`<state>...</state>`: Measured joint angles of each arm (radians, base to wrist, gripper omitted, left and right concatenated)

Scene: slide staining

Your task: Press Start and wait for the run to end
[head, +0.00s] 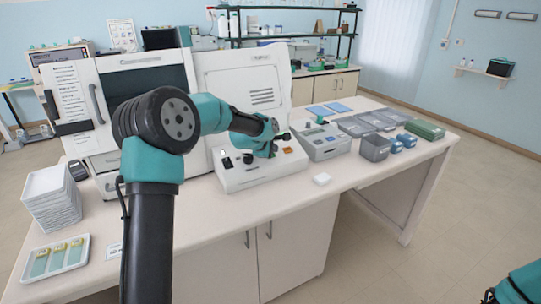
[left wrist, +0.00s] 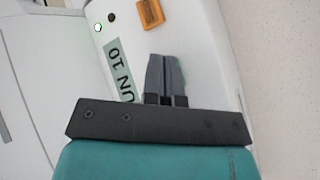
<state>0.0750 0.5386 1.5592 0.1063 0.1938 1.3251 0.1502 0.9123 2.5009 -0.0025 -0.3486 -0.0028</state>
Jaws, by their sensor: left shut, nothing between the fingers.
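The white staining machine (head: 232,181) stands on the bench, with a low control panel at its front. My left gripper (head: 282,137) is over this panel, its fingers closed together and empty. In the left wrist view the shut fingers (left wrist: 166,75) are in front of the white panel. I cannot read a Start label. Contact with the panel cannot be made out.
A grey-white device (head: 325,146) stands right of the machine, with grey trays (head: 375,148) and a green box (head: 425,129) farther right. Stacked white trays (head: 50,193) and a slide tray (head: 55,262) are at left. A small white block (head: 321,179) lies near the front edge.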

